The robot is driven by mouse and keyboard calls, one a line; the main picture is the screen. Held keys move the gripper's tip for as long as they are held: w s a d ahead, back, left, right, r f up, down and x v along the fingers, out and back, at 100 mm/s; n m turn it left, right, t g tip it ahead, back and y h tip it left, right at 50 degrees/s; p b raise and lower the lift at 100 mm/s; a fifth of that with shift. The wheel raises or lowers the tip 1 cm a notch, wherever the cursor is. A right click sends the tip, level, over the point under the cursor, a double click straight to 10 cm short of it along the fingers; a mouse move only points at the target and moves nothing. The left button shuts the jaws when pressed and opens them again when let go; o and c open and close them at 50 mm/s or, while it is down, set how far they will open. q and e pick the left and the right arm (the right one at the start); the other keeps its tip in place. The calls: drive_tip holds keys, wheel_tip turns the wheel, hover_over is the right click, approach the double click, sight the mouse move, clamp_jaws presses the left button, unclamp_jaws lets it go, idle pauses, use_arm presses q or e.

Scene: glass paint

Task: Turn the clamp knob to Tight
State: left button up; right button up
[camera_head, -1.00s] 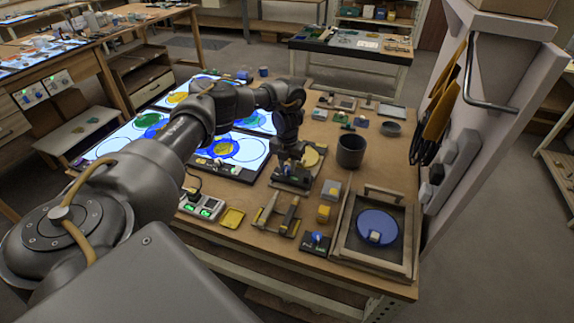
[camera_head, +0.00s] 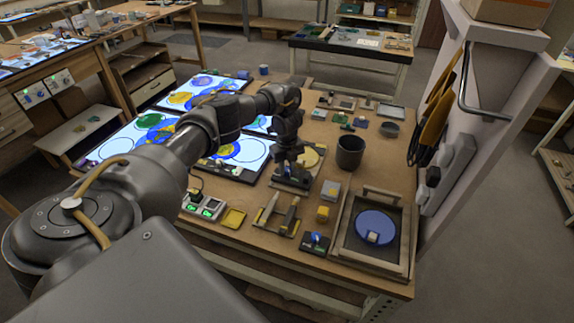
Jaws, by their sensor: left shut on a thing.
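My left gripper (camera_head: 289,163) reaches down over a small dark fixture (camera_head: 292,181) near the middle of the bench. It is shut on a small part at the fixture's top. The fingers hide most of that part; I take it to be the clamp knob, but no lettering is readable. The fixture stands at the near edge of a dark board holding a yellowish disc (camera_head: 310,158). My right gripper is not in view.
A dark cup (camera_head: 350,152) stands right of the gripper. A black block with a blue lever (camera_head: 314,241) and a framed tray with a blue disc (camera_head: 374,228) are at the front right. Lit panels (camera_head: 240,150) with coloured glass lie left.

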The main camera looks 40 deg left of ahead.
sight(286, 169)
use_arm(q)
drive_tip(key=shift+n, duration=0.6)
drive_tip(key=o, duration=1)
drive_tip(key=shift+s, duration=0.1)
drive_tip(key=shift+r, duration=0.35)
wheel_tip(286, 169, up, 10)
drive_tip(key=shift+r+p, duration=0.1)
drive_tip(key=shift+p, duration=0.95)
